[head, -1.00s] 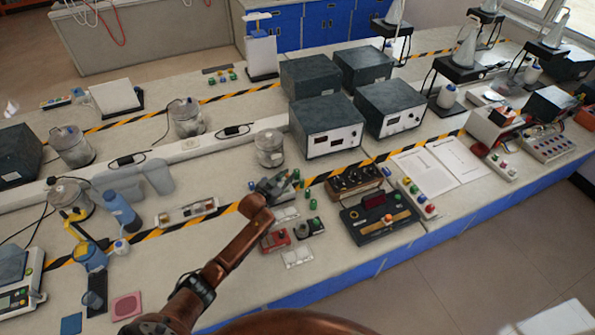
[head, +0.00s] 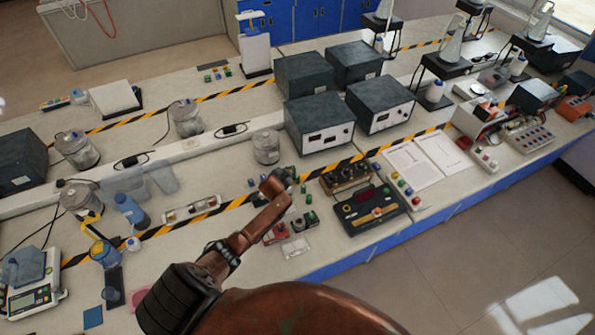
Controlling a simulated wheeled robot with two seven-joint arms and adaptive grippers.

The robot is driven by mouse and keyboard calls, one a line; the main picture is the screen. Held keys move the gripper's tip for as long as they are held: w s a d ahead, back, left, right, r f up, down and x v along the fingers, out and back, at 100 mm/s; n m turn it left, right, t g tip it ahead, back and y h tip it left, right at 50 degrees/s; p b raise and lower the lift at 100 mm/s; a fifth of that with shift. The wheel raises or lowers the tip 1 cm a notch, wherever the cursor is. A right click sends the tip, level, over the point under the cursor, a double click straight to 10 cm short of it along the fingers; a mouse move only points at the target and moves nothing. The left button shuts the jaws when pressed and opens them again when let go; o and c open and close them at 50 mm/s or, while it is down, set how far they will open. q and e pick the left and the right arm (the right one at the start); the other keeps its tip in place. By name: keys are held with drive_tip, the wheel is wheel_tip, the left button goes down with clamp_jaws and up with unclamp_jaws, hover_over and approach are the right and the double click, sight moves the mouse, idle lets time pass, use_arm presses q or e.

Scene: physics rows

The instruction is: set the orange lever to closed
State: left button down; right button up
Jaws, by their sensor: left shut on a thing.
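My left gripper (head: 284,176) is at the end of the copper-coloured arm, over the middle of the bench beside the striped tape. It is small, dark and seen from behind. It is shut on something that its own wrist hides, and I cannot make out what. No orange lever shows clearly. A small orange part (head: 378,211) sits on a black box with a red display (head: 359,221), right of my left gripper and apart from it. I cannot tell whether that part is the lever. My right gripper is not in view.
A red device (head: 276,234) and small green-capped parts lie close to my left arm. A clear jar (head: 266,147) and dark instrument boxes (head: 319,124) stand behind the gripper. White sheets (head: 412,167) lie to the right. The bench's blue front edge is near.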

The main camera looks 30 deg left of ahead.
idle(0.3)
use_arm(q)
drive_tip(key=c, duration=1.9)
unclamp_jaws()
drive_tip(key=v, duration=1.2)
